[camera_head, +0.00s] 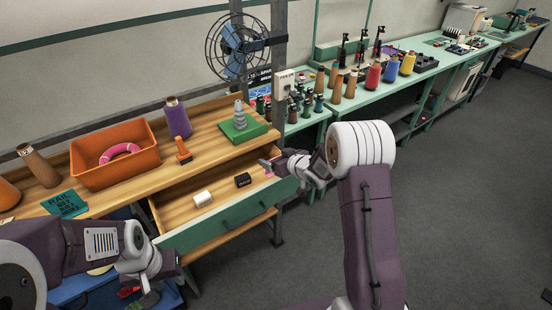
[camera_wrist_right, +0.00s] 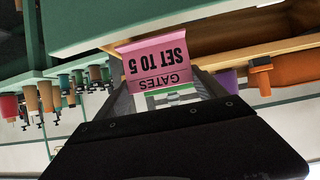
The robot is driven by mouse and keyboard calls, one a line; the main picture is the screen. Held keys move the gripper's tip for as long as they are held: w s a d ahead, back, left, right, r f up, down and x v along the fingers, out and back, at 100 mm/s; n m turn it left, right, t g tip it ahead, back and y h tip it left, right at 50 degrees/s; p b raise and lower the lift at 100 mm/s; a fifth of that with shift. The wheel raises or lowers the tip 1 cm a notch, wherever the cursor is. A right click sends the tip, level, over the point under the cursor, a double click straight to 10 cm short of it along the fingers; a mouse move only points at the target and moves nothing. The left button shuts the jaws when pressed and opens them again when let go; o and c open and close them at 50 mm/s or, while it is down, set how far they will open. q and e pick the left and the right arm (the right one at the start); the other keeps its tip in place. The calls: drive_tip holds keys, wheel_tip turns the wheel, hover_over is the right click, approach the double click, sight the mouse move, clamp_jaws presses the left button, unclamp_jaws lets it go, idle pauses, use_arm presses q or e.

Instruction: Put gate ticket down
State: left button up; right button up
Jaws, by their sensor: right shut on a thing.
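The gate ticket is a pink card (camera_wrist_right: 152,62) reading "GATES SET TO 5", upside down in the right wrist view. My right gripper (camera_head: 267,164) is shut on it, and a small pink edge shows beside the fingers in the head view. This gripper is over the right end of the open drawer (camera_head: 222,219); the exact height of the ticket above it is unclear. My left gripper (camera_head: 150,296) is low at the bottom left, away from the ticket, and its jaws are too small to read.
The drawer holds a white block (camera_head: 202,199) and a black block (camera_head: 242,180). Above it, the wooden bench (camera_head: 215,150) carries an orange bin (camera_head: 115,155), a purple cone (camera_head: 177,118) and a green-based ring stack (camera_head: 240,122). A fan (camera_head: 238,45) stands behind. Floor at right is clear.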

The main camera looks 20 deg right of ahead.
drive_tip(key=shift+s+f+b, duration=0.15)
drive_tip(key=shift+f+b, duration=0.05)
drive_tip(key=shift+b, duration=0.1)
drive_tip(key=shift+f, duration=0.4)
drive_tip(key=o, duration=1.3)
drive_tip(key=shift+r, duration=0.1)
drive_tip(key=shift+c, duration=0.2)
drive_tip(key=shift+r, duration=0.4)
drive_tip(key=v, duration=1.2)
drive_tip(key=s+a+f+m+g+h, duration=0.1)
drive_tip(key=s+f+g, duration=0.3)
drive_tip(key=s, duration=0.7)
drive_tip(key=s+a+f+m+g+h, duration=0.2)
drive_tip(key=s+f+g, duration=0.2)
drive_tip(key=s, duration=0.7)
drive_tip(key=shift+s+f+m+g+h, duration=0.3)
drive_tip(key=shift+m+g, duration=0.1)
drive_tip(key=shift+g, duration=0.8)
